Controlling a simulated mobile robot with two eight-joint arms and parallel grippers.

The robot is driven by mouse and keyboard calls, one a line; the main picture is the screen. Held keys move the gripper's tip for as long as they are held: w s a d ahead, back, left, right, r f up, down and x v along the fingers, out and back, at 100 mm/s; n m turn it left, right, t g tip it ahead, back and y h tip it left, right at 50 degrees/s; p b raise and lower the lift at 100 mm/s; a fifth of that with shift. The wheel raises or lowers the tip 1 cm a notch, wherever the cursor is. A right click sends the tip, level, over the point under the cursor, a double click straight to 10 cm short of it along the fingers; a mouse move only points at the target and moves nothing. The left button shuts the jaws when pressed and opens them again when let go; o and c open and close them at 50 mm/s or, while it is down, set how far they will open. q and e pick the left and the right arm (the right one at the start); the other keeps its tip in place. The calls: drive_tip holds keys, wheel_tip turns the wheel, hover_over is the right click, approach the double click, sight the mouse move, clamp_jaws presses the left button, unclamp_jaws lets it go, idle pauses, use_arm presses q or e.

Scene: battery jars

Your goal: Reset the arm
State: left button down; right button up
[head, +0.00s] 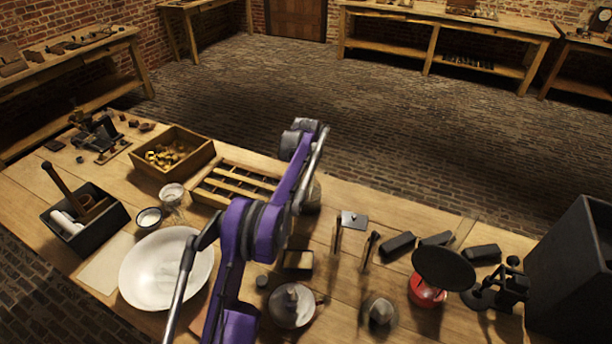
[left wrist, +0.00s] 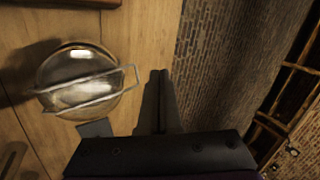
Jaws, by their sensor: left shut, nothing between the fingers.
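My purple arm (head: 262,232) rises from the bottom middle of the head view and reaches over the table. In that view I cannot make out its fingers. In the left wrist view my left gripper (left wrist: 159,76) is shut with nothing between its fingers, over the table's edge with the brick floor beyond. A round glass jar (left wrist: 78,85) with a wire bail is on the table left of the fingers, apart from them. My right gripper is in neither view.
The wooden table holds a white basin (head: 142,283), a slatted wooden rack (head: 212,190), a wooden box (head: 197,160) of small yellowish pieces, a dark caddy (head: 92,242) and a round black disc (head: 443,268) over a red base. A tall dark box (head: 565,265) stands at right. The floor behind is clear.

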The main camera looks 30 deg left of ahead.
use_arm(q)
drive_tip(key=v, duration=0.9)
drive_tip(key=s+d+r+n, duration=0.4)
drive_tip(key=s+d+r, duration=0.1)
drive_tip(key=s+d, duration=0.35)
drive_tip(key=s+d+n+h, duration=0.1)
drive_tip(key=s+d+n, duration=0.2)
drive_tip(key=s+d, duration=0.65)
drive_tip(key=s+d+f+n, duration=0.2)
drive_tip(key=s+f, duration=0.1)
drive_tip(key=s, duration=0.5)
drive_tip(key=s+d+f+n, duration=0.2)
drive_tip(key=s+f, duration=0.1)
drive_tip(key=s, duration=0.4)
drive_tip(key=s+d+f+n, duration=0.2)
drive_tip(key=s+f+n, duration=0.1)
drive_tip(key=s, duration=0.5)
drive_tip(key=shift+s+d+f+t+h, duration=0.2)
drive_tip(key=shift+s+d+t+h, duration=0.05)
drive_tip(key=shift+s+t+h, duration=0.15)
